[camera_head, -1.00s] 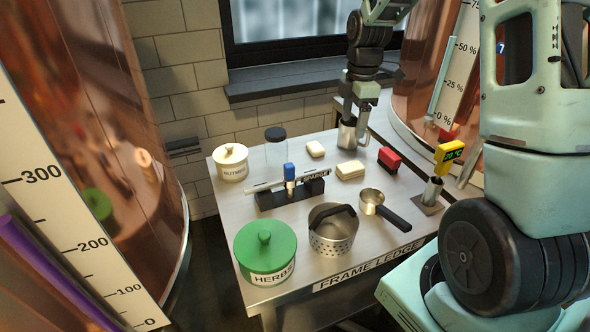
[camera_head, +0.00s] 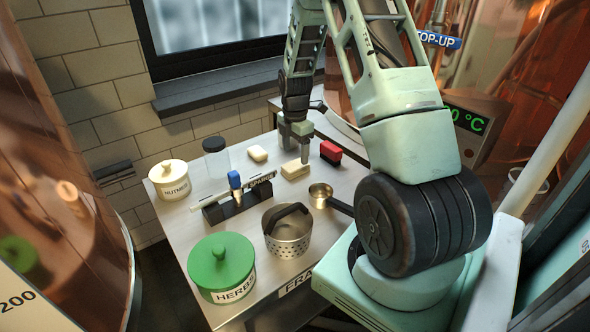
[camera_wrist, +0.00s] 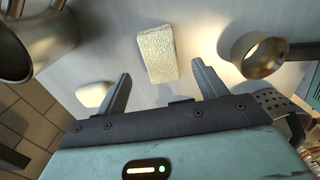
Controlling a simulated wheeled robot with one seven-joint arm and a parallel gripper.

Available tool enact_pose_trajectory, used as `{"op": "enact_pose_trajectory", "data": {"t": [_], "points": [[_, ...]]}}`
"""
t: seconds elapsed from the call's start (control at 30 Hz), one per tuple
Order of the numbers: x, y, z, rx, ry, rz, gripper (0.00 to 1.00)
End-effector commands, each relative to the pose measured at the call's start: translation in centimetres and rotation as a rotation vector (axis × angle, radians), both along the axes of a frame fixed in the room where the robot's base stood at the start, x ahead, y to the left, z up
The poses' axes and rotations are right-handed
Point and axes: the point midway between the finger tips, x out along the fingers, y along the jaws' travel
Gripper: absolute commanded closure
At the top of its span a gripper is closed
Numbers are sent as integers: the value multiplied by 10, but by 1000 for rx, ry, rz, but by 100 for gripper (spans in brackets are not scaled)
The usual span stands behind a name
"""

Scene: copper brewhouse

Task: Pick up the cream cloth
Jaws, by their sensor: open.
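The cream cloth (camera_head: 295,170), a pale folded block with a rough woven surface, lies on the steel table in the head view. In the wrist view the cloth (camera_wrist: 157,53) lies upper centre, just past the fingertips and roughly in line with the gap between them. My gripper (camera_head: 295,145) is directly behind and above the cloth in the head view, pointing down. In the wrist view my gripper (camera_wrist: 161,70) has its two fingers wide apart with nothing held. A smaller, smoother cream block (camera_head: 257,153) lies behind and left of the cloth.
A red block (camera_head: 330,152) sits close right of the cloth. A small steel pan (camera_head: 320,194) and strainer pot (camera_head: 287,231) stand in front. A black rack (camera_head: 238,203), glass jar (camera_head: 216,158), nutmeg pot (camera_head: 169,179) and green herb pot (camera_head: 221,267) are left. A steel vessel (camera_wrist: 35,40) shows in the wrist view.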

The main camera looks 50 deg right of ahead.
Motion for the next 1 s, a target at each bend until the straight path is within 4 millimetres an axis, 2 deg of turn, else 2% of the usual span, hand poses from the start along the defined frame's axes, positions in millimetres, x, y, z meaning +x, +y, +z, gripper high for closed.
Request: {"op": "enact_pose_trajectory", "data": {"t": [0.17, 0.4, 0.53, 0.73, 0.77, 0.9, 0.93, 1.0], "points": [[-1, 1, -13, 2, 3, 0, 29], [-1, 1, -48, 0, 2, 0, 29], [-1, 0, -55, -2, 1, 1, 29], [-1, 0, -55, -2, 0, 0, 29], [-1, 0, -55, -2, 0, 0, 35], [-1, 0, -55, -2, 0, 0, 74], [-1, 0, -55, -2, 0, 0, 78], [-1, 0, -55, -2, 0, 0, 78]]}}
